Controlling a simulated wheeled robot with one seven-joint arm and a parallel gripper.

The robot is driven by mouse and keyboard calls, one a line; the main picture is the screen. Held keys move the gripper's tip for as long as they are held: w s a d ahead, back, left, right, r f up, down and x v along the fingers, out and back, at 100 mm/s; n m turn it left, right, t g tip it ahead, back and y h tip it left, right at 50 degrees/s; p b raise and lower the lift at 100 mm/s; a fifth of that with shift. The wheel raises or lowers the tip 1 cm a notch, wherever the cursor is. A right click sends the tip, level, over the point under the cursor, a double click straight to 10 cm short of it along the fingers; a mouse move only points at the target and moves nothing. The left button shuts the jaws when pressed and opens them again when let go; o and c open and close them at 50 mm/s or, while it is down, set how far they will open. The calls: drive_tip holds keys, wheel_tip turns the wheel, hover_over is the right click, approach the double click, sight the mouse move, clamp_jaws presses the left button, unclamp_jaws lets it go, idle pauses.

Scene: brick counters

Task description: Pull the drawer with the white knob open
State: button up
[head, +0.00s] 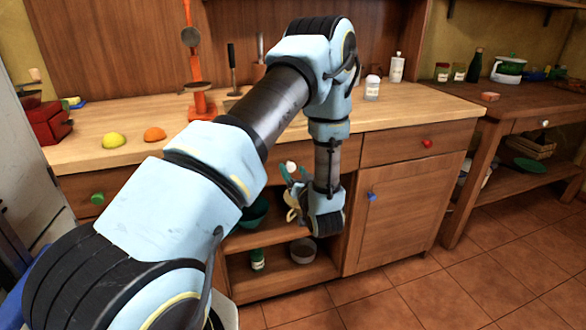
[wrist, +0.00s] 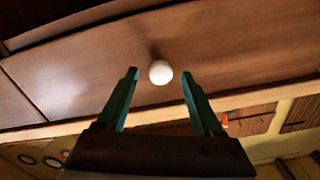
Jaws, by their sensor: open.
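The white knob (head: 291,166) is on a brown wooden drawer front under the counter, mostly hidden by my arm in the head view. In the wrist view the round white knob (wrist: 161,72) stands out from the drawer front (wrist: 85,75). My gripper (head: 294,173) is at the knob, its two green fingers apart. In the wrist view the open gripper (wrist: 160,73) has one fingertip on each side of the knob, with a gap on both sides. The drawer looks shut, though its edges are largely hidden.
A green-knob drawer (head: 97,198) is at left; a red-knob drawer (head: 427,143) and a blue-knob door (head: 371,196) are at right. Below my gripper are open shelves with a green bowl (head: 254,213) and a grey pot (head: 303,251). Tiled floor in front is clear.

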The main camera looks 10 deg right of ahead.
drive_tip(key=shift+w, duration=0.45)
clamp_jaws()
idle(0.3)
idle(0.8)
